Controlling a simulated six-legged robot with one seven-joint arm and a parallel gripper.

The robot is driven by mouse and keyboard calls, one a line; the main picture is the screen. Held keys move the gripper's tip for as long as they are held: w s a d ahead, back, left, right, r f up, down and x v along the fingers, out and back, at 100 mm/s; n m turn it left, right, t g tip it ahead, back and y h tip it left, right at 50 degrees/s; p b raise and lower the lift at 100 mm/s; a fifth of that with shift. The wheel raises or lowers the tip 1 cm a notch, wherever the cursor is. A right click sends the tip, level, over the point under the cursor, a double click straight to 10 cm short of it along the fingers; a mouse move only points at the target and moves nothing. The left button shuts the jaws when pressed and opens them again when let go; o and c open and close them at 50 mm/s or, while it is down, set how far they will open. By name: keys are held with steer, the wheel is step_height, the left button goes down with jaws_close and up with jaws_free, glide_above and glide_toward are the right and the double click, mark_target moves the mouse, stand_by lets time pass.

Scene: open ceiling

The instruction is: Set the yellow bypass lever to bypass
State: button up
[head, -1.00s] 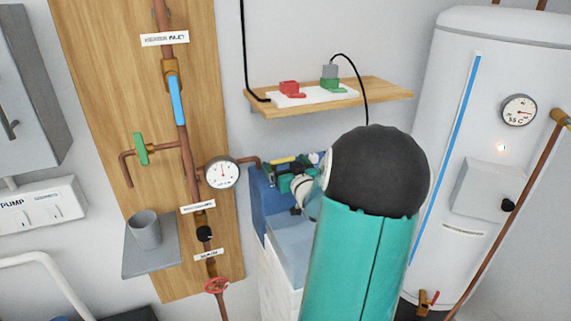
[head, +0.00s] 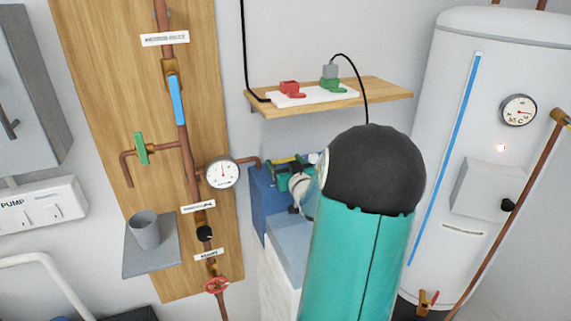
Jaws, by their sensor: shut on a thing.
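The yellow bypass lever (head: 285,159) shows as a small yellow bar above the blue unit, left of my arm and below the wooden shelf. My gripper (head: 281,168) is small and partly hidden among the teal and white wrist parts. It is shut at the lever, though the fingertips and their contact are too small to make out. My large teal arm link with its black cap hides what lies to the right and behind. No bypass marking can be read.
The blue unit (head: 262,205) stands beside a wooden board with copper pipes and a round gauge (head: 222,173). The shelf (head: 385,91) juts out above my arm. A white tank (head: 480,60) stands at the right. A grey cup (head: 145,231) sits on a small ledge.

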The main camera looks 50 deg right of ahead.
steer(key=shift+w+a, duration=0.1)
steer(key=shift+a, duration=0.05)
steer(key=m+g+h, duration=0.2)
steer(key=a+m+g+h, duration=0.1)
steer(key=m+g+h, duration=0.1)
steer(key=shift+a+r+h, duration=0.1)
steer(key=shift+a+h, duration=0.1)
steer(key=shift+h, duration=0.2)
steer(key=shift+w+a+m+g+h, duration=0.1)
steer(key=shift+a+m+g+h, duration=0.15)
steer(key=shift+m+g+h, duration=0.85)
steer(key=shift+a+m+g+h, duration=0.35)
steer(key=shift+m+g, duration=0.85)
steer(key=shift+g, duration=1)
steer(key=o, duration=1.4)
